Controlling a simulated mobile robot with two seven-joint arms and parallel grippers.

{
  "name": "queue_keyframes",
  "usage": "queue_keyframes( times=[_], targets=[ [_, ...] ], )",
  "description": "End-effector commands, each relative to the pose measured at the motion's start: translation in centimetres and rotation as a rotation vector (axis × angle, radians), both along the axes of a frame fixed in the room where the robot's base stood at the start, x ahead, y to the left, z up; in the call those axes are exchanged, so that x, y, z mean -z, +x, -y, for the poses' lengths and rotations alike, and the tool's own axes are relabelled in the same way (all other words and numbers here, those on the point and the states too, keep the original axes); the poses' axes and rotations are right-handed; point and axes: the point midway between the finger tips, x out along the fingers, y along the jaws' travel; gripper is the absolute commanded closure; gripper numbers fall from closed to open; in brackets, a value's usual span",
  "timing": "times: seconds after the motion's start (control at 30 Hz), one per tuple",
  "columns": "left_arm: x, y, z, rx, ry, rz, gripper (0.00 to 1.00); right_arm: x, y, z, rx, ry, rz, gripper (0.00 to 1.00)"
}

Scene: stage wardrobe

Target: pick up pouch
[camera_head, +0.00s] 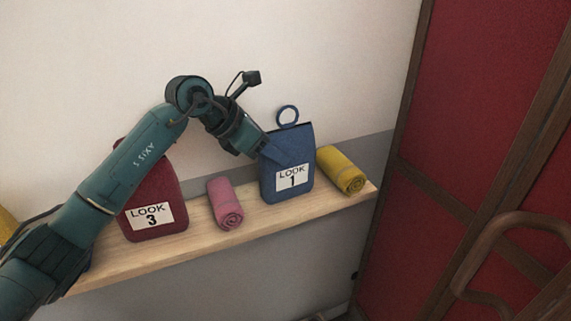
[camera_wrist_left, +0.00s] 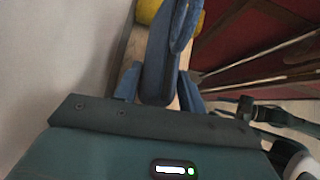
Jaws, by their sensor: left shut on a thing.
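A blue pouch (camera_head: 287,165) with a ring on top and a white label "LOOK 1" stands upright on the wooden shelf (camera_head: 255,221). A dark red pouch (camera_head: 168,194) labelled "LOOK 3" stands further left, partly behind my left arm. My left gripper (camera_head: 266,148) is at the upper left side of the blue pouch. In the left wrist view, the blue pouch (camera_wrist_left: 160,62) is between the two fingers, and the gripper (camera_wrist_left: 160,85) is shut on it. I cannot tell whether the pouch still touches the shelf.
A pink roll (camera_head: 225,203) lies between the two pouches. A yellow roll (camera_head: 341,170) lies close to the right of the blue pouch. Red panels with brown frames (camera_head: 480,110) and a curved brown bar (camera_head: 490,250) stand at the right. A pale wall (camera_head: 320,60) is behind the shelf.

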Motion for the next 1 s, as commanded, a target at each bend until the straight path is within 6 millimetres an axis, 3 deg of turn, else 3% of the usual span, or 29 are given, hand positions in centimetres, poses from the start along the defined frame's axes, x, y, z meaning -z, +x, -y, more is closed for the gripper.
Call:
queue_keyframes(
  times=[0.23, 0.5, 0.7, 1.0],
  targets=[
    [-1.3, 0.1, 0.0, -0.001, -0.001, 0.006, 0.99, 0.3, 0.0, 0.0, 0.000, 0.001, 0.000, 0.64],
    [-6.6, 0.1, 0.0, -0.001, -0.001, 0.006, 0.99, 0.2, 0.3, -0.4, -0.005, 0.010, 0.022, 0.64],
    [-9.4, 0.0, 0.0, 0.000, -0.001, 0.002, 0.99, 0.1, 0.6, -0.5, -0.012, 0.011, 0.033, 0.64],
    [-10.1, 0.0, 0.0, 0.000, -0.001, 0.000, 0.99, 0.0, 0.6, -0.5, -0.016, 0.010, 0.035, 0.64]
  ],
)
